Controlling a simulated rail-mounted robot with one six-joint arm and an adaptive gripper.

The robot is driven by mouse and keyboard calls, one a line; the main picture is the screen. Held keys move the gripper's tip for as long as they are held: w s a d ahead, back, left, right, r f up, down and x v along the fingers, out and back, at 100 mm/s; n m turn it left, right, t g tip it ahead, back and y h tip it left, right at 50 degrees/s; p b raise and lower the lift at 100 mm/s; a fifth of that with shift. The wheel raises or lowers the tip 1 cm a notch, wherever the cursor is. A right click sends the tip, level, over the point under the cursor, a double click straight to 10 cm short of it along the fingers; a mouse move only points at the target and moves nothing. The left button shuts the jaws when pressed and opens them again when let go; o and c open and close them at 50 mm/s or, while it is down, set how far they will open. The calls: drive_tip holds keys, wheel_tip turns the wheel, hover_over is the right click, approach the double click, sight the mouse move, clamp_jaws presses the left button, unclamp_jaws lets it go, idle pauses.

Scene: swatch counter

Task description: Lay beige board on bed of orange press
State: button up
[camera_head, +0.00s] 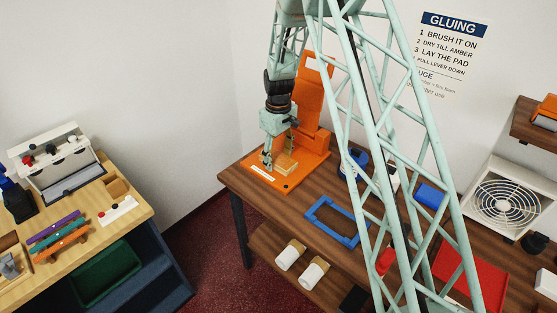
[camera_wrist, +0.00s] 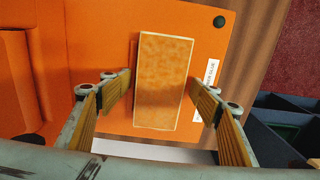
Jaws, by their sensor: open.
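The orange press (camera_head: 319,115) stands at the left end of the dark wooden counter, its tall back part upright. The beige board (camera_head: 286,167) is on its flat bed (camera_head: 285,183). In the wrist view the board (camera_wrist: 163,80) has pale edges and a mottled amber top face, and appears to lie flat on the orange bed (camera_wrist: 100,25). My gripper (camera_head: 279,160) is low over the bed. In the wrist view its fingers (camera_wrist: 163,98) are open, one on each side of the board, with gaps between. The board's underside is hidden.
A blue frame (camera_head: 335,218) lies right of the press, with a blue object (camera_head: 353,163) behind it. A white fan unit (camera_head: 503,197) and red tray (camera_head: 470,275) are farther right. White rolls (camera_head: 290,255) sit on the lower shelf. A light wooden bench (camera_head: 75,240) stands left.

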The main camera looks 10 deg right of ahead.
wheel_tip(320, 180, up, 12)
drive_tip(key=shift+f, duration=0.25)
idle(0.5)
idle(0.3)
drive_tip(key=s+r+m+t+b, duration=0.2)
drive_tip(key=s+r+m, duration=0.1)
drive_tip(key=s+r, duration=2.15)
drive_tip(key=s+r+m+t, duration=0.1)
drive_tip(key=s+r+m, duration=0.1)
drive_tip(key=s, duration=1.3)
drive_tip(key=s+r+m+t+b, duration=0.1)
drive_tip(key=s+r, duration=0.1)
drive_tip(key=s, duration=1.4)
drive_tip(key=shift+s+r+m+b, duration=0.15)
drive_tip(key=shift+r+m+b, duration=0.15)
drive_tip(key=shift+r+m, duration=0.1)
